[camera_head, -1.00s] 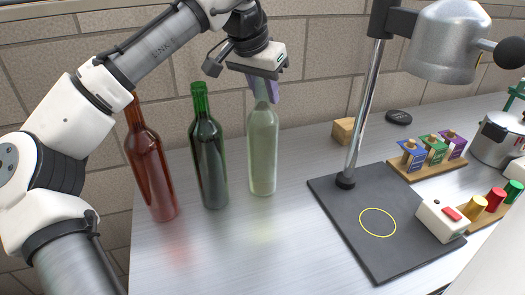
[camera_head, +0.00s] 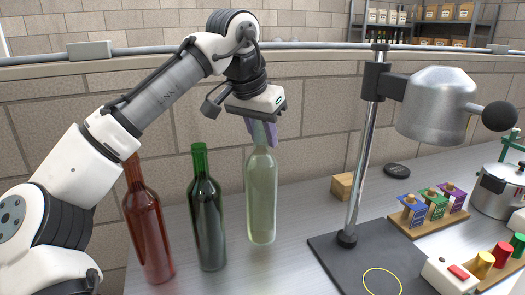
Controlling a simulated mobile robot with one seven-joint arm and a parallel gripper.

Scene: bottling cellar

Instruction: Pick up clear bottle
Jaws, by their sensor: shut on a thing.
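The clear bottle (camera_head: 262,200) is pale, slightly greenish glass and stands upright at the right end of a row of three bottles. My gripper (camera_head: 262,133) comes down from above and is shut on the clear bottle's neck; its purplish fingers hide the top of the neck. I cannot tell whether the bottle's base is clear of the metal table. A green bottle (camera_head: 208,215) stands just left of it, and a red-brown bottle (camera_head: 148,230) stands further left, its top partly behind my arm.
A dark stand base (camera_head: 325,260) with a pole and metal head (camera_head: 435,105) is to the right. A wooden block (camera_head: 342,186), black puck (camera_head: 396,169), coloured tags on a wooden rack (camera_head: 425,225), white box with red button (camera_head: 450,275) and pot (camera_head: 497,190) lie beyond. A brick wall stands behind.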

